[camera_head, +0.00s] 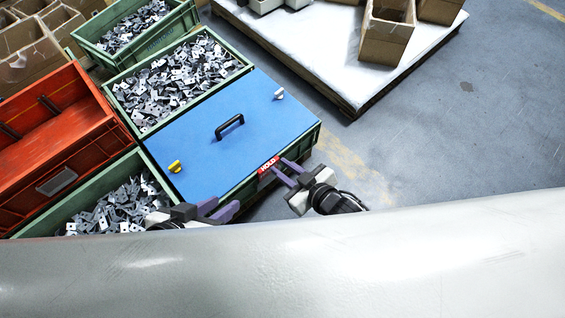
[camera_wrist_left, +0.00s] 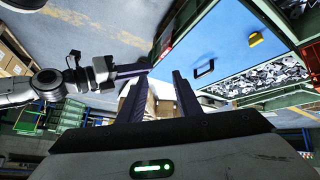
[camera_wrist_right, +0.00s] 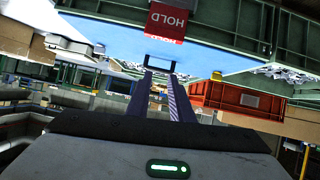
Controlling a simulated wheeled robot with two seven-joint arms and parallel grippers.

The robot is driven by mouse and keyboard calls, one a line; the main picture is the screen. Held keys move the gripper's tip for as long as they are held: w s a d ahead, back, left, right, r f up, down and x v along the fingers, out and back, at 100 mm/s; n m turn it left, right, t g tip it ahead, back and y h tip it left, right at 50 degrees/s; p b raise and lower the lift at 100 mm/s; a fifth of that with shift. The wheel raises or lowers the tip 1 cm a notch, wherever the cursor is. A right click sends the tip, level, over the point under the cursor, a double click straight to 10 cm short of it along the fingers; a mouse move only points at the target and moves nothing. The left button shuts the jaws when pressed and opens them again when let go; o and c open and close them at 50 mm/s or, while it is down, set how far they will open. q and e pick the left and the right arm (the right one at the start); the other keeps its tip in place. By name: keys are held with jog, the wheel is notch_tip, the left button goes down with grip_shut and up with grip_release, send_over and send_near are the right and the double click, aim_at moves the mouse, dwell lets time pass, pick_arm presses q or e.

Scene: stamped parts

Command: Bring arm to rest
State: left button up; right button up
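My left gripper (camera_head: 220,207) is at the near edge of the blue-lidded crate in the head view. Its fingers are apart and empty, as the left wrist view (camera_wrist_left: 158,76) shows. My right gripper (camera_head: 289,172) is beside the crate's near right corner, close to the red HOLD label (camera_head: 268,165). Its fingers are apart with nothing between them in the right wrist view (camera_wrist_right: 160,73). I cannot tell whether it touches the crate. The blue lid (camera_head: 200,150) lies flat on its green crate, with a black handle (camera_head: 229,126) on top.
Green crates of stamped metal parts (camera_head: 175,80) stand behind and left of the lid. A red crate (camera_head: 60,130) is at the left. A white-topped pallet (camera_head: 320,45) carries cardboard boxes (camera_head: 386,30) at the back. Grey floor (camera_head: 470,110) at the right is clear.

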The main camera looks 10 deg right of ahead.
pick_arm(q)
jog(key=shift+a, duration=0.1)
pick_arm(e)
jog(key=shift+r, duration=0.1)
